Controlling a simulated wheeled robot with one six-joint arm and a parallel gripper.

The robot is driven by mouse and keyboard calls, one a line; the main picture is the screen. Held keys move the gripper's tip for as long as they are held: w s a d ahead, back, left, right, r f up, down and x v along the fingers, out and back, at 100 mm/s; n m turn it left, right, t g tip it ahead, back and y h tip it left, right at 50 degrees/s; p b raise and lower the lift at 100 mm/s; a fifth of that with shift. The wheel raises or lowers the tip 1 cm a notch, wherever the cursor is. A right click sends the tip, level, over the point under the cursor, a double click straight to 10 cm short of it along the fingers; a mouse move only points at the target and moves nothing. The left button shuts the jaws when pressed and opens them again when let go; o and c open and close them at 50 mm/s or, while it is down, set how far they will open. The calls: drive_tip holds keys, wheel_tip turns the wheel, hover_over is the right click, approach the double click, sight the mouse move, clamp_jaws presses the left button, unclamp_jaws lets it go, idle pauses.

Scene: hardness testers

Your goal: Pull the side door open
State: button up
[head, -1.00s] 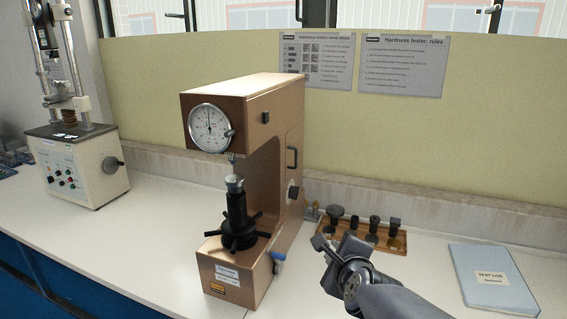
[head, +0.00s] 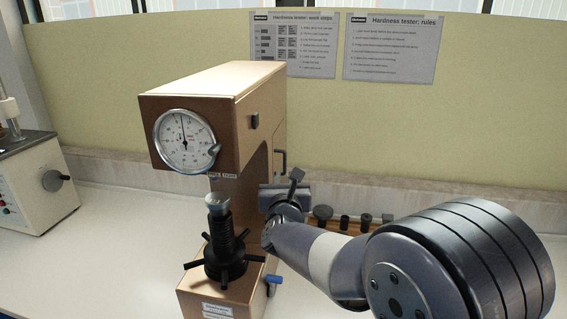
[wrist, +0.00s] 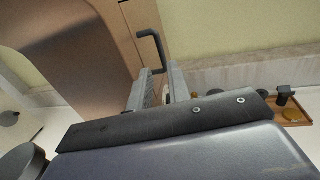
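The tan hardness tester (head: 200,95) stands on the bench with a round dial on its front. Its side door (head: 279,135) is on the right side and looks flush with the body. The door's dark bar handle (head: 282,161) shows just above my gripper (head: 285,190). In the wrist view, the handle (wrist: 150,46) lies just ahead of my gripper (wrist: 160,75), its lower end appearing between the two grey fingertips. The fingers are apart with nothing gripped. I cannot tell whether they touch the handle. My arm hides the lower right side of the tester.
A wooden tray (head: 352,229) with dark parts sits right of the tester, partly behind my arm. Another machine (head: 30,185) stands at the left. The low wall (head: 420,130) with two posters is behind. The bench between the machines is clear.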

sight(285, 163)
drive_tip(key=w+p, duration=0.2)
drive_tip(key=w, duration=0.5)
drive_tip(key=shift+w, duration=0.15)
drive_tip(key=shift+c, duration=0.2)
clamp_jaws()
